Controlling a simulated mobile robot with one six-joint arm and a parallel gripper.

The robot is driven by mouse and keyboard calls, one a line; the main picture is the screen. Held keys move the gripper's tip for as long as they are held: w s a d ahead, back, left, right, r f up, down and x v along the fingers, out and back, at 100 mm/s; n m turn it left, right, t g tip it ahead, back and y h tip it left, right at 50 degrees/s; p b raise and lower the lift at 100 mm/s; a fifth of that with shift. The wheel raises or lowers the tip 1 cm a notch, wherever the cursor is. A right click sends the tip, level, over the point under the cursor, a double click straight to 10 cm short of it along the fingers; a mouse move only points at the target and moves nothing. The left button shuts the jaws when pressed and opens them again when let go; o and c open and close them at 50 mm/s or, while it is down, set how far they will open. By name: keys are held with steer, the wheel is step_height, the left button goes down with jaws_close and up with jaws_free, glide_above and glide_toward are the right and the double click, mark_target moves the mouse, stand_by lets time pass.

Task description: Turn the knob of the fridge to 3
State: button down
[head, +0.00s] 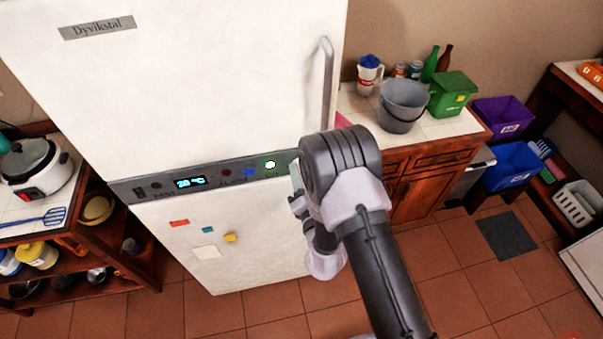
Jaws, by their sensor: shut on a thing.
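The white fridge (200,90) stands in front of me with a dark grey control panel (218,179) across it. My gripper (295,182) is at the right end of the panel, just right of the green light, and is shut on the knob. The knob and its scale are hidden behind my gripper and arm, so I cannot read its setting.
A vertical handle (328,82) runs along the upper door's right edge, above my arm. A counter with a grey bucket (403,105) is at the right. A shelf with a rice cooker (36,166) is at the left. Tiled floor (470,265) is open at lower right.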

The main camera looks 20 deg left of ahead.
steer(key=shift+w+r+m+p, duration=0.15)
steer(key=shift+m+p, duration=0.4)
steer(key=shift+m, duration=2.85)
steer(key=shift+s+r+m+p, duration=0.1)
steer(key=shift+r+m+p, duration=0.3)
steer(key=shift+m, duration=3)
steer(key=shift+w+r+m+p, duration=0.1)
steer(key=shift+m+p, duration=0.6)
steer(key=shift+m, duration=2.7)
steer(key=c, duration=1)
jaws_free()
steer(key=shift+f, duration=0.15)
